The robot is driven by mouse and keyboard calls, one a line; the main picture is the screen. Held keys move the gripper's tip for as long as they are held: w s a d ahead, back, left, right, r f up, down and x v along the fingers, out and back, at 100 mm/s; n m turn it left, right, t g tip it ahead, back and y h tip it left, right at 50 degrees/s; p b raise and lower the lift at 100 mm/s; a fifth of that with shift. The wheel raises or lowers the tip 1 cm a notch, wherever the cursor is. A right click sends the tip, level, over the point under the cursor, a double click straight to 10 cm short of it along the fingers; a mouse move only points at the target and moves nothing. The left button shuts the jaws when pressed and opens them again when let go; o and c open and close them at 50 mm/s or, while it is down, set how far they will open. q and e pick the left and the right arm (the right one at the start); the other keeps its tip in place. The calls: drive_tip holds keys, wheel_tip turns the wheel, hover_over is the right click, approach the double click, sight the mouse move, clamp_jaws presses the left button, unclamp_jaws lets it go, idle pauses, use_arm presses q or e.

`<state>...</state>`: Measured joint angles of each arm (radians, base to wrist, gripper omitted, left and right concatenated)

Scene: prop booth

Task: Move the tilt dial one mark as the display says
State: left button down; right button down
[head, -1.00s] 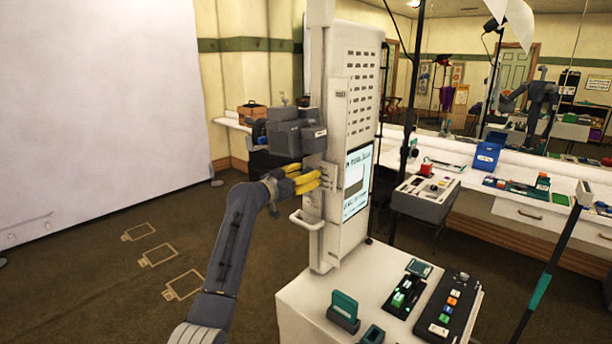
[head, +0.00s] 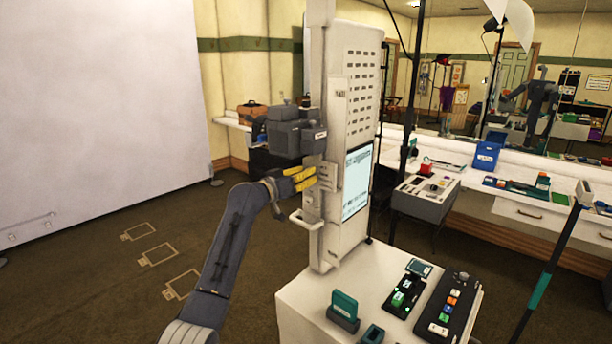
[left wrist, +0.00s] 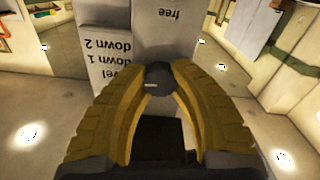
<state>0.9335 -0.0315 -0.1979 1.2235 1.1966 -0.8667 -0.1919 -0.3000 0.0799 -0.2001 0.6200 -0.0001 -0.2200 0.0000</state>
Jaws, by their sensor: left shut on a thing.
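The tilt dial (left wrist: 158,76) is a small dark round knob with a short pale line, seen in the left wrist view. My left gripper (head: 303,178), with yellow fingers, is shut on it; its fingers (left wrist: 159,72) press on both sides of the dial. Upside-down labels beside it read "free", "down 2", "down 1" and a partly hidden "level". In the head view the dial is hidden by the fingers, below a grey camera-like box (head: 290,135). My right gripper is not in view.
A white handle (head: 308,221) sticks out just below my left gripper. A white cart top (head: 300,290) holds teal stamp-like blocks and button panels (head: 447,308). A grey control box (head: 425,196) stands to the right. Floor at the left is open.

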use_arm(q)
drive_tip(key=shift+r+n, duration=0.25)
drive_tip(key=shift+n, duration=0.35)
drive_tip(key=c, duration=1.4)
unclamp_jaws()
drive_tip(key=shift+a, duration=0.1)
drive_tip(key=o, duration=0.4)
drive_tip(key=shift+f, duration=0.1)
drive_tip(key=shift+o, duration=0.2)
drive_tip(key=v, duration=1.2)
